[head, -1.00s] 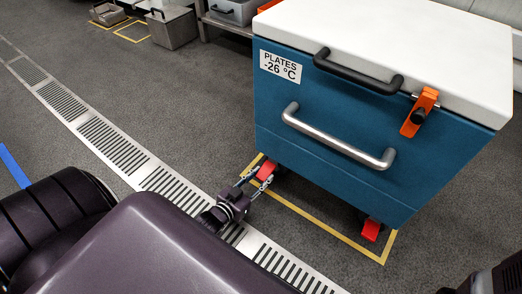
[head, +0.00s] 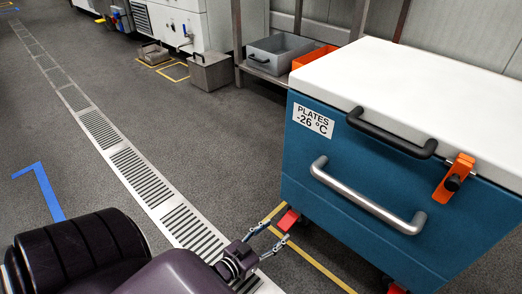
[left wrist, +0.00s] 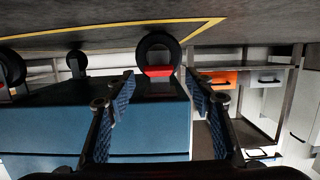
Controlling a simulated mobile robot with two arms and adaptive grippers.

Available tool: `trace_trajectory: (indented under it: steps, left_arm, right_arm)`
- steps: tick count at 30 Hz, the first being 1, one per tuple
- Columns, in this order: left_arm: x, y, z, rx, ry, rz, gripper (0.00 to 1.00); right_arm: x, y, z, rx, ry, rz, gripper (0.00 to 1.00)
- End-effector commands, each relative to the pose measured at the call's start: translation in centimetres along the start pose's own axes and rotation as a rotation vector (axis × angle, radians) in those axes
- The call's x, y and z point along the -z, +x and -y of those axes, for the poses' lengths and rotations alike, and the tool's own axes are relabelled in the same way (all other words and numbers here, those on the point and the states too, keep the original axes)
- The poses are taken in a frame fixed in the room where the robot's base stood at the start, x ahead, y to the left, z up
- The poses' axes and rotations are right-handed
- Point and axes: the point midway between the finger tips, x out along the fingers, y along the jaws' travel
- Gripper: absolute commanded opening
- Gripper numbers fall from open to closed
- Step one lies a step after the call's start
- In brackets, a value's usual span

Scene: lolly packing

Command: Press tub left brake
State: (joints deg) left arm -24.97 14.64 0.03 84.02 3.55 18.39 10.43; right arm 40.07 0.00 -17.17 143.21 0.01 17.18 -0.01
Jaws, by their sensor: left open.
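The blue tub (head: 300,160) with a white lid and a "PLATES -26 °C" label stands at the right in the head view. Its red left brake pedal (head: 288,219) shows at the bottom left corner, and part of a second red pedal (head: 396,289) shows at the bottom edge. My left gripper (head: 269,236) is open and low by the left pedal, one finger on either side of it in the picture. In the upside-down left wrist view, the red pedal (left wrist: 158,71) with its dark wheel (left wrist: 157,48) appears between the open fingertips (left wrist: 160,84). Contact cannot be told. My right gripper is not in view.
A yellow floor line (head: 320,267) runs by the tub's base. A metal drain grate (head: 140,178) crosses the floor. A grey bin (head: 277,54) sits on a shelf at the back, with a grey box (head: 211,72) on the floor. The floor at left is open.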

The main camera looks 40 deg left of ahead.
Motion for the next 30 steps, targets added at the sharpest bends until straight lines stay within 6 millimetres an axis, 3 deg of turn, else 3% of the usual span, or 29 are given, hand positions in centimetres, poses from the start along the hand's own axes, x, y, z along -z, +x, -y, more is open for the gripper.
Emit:
trace_trajectory:
  steps: [6, 12, 30]
  left_arm:
    - [-0.1, -4.5, 0.1, 0.001, 0.0, 0.002, 0.49]
    - [0.0, -6.9, 0.1, 0.001, -0.001, 0.001, 0.49]
    - [0.1, -7.4, 0.1, 0.001, -0.001, -0.001, 0.49]
  right_arm:
    - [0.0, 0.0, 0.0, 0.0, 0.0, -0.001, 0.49]
    - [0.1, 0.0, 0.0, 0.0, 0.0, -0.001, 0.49]
    - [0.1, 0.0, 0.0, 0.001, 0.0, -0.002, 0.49]
